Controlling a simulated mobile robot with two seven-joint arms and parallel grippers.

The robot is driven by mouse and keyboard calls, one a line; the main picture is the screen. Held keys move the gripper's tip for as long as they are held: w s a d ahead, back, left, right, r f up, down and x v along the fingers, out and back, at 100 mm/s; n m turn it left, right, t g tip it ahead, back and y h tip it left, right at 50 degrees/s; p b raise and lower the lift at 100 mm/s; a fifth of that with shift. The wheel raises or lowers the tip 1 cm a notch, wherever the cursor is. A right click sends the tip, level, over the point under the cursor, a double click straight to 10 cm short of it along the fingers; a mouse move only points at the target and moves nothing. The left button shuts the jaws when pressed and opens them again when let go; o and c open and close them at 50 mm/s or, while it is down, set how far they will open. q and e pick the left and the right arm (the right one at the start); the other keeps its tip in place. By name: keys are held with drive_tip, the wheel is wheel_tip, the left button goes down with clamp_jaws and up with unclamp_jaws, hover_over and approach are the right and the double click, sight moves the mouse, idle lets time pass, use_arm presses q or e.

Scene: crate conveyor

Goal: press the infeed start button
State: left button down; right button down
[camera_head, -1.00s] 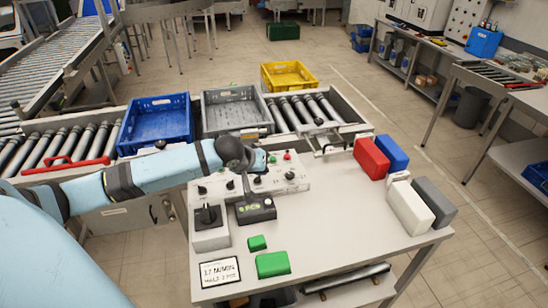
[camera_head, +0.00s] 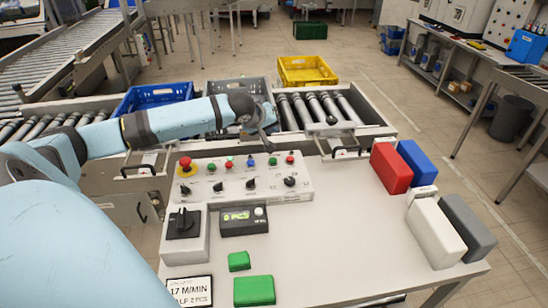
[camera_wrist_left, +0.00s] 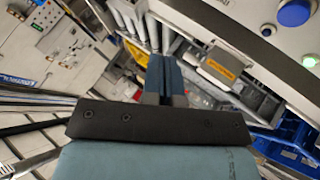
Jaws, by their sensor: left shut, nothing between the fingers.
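The control panel (camera_head: 235,188) stands at the back of the white table, with a row of small buttons and black knobs below. The row holds a red mushroom button on yellow (camera_head: 185,163), green buttons (camera_head: 212,168) (camera_head: 272,161), a blue button (camera_head: 250,162) and a red one (camera_head: 290,159). The labels are too small to read, so I cannot tell which is infeed start. My left gripper (camera_head: 268,136) is shut and empty, just behind and above the panel's back edge, apart from the buttons. Its closed fingers (camera_wrist_left: 165,80) show in the left wrist view, with a blue button (camera_wrist_left: 293,13) at upper right.
Blue (camera_head: 150,95), grey (camera_head: 238,84) and yellow (camera_head: 305,70) crates are behind the panel. A black rotary switch box (camera_head: 185,235), a small display (camera_head: 243,220) and green blocks (camera_head: 254,290) sit in front. Red (camera_head: 391,168), blue, white and grey blocks stand at right.

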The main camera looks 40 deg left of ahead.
use_arm(q)
drive_tip(key=b, duration=0.7)
hover_over(271, 159)
wheel_tip(271, 159, down, 6)
drive_tip(key=shift+d+f, duration=0.1)
drive_tip(key=shift+f+b, duration=0.3)
drive_tip(key=shift+b, duration=0.05)
drive_tip(key=shift+f, duration=0.9)
drive_tip(key=shift+f, duration=0.1)
idle(0.5)
drive_tip(key=shift+f+p, duration=0.15)
drive_tip(key=shift+p, duration=0.15)
drive_tip(key=shift+f, duration=0.2)
